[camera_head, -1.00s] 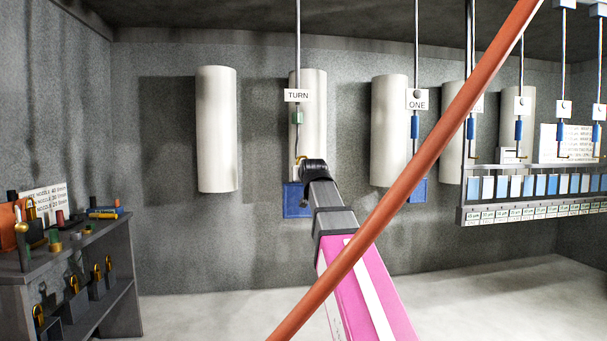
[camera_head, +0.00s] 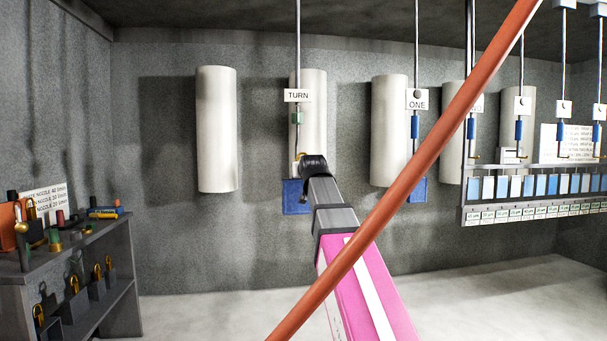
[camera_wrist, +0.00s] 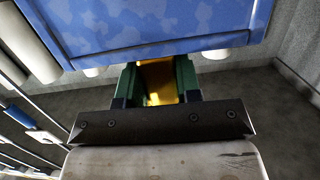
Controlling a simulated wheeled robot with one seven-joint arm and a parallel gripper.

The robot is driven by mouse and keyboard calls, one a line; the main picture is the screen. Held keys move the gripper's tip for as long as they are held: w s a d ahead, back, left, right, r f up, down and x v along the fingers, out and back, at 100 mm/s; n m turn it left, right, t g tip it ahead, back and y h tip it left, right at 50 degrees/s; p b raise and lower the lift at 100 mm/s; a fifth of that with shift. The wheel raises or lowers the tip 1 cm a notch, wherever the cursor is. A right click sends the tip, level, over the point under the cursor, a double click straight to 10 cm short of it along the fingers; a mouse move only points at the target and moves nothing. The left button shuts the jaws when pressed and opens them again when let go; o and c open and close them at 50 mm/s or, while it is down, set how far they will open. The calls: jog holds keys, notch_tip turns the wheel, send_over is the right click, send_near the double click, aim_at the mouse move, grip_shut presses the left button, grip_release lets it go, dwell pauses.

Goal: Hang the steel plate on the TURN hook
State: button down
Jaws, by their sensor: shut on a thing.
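The TURN sign (camera_head: 298,95) hangs on a thin rod, with a green piece (camera_head: 297,117) below it and a small brass hook (camera_head: 300,157) at the bottom. My gripper (camera_head: 312,164) is right beside that hook, its tip partly hidden by my own wrist. A blue-faced plate (camera_head: 296,198), seemingly the steel plate, shows just below the hook. In the wrist view the blue plate (camera_wrist: 150,28) fills the top. There the green fingers of my gripper (camera_wrist: 158,85) are shut around a brass-yellow piece at its edge. I cannot tell if the hook bears the plate.
A red-brown bar (camera_head: 400,185) crosses diagonally in front of my arm. The ONE sign (camera_head: 417,99) and other hooks hang to the right, above a rack of blue samples (camera_head: 530,186). A grey shelf (camera_head: 70,270) is at left.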

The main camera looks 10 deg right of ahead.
jog(key=w+f, duration=0.1)
jog(key=w, duration=1)
jog(key=shift+w, duration=0.35)
dwell(1.0)
jog(key=shift+f, duration=0.45)
dwell(1.4)
jog(key=c, duration=1.2)
grip_release()
jog(key=shift+o, duration=0.7)
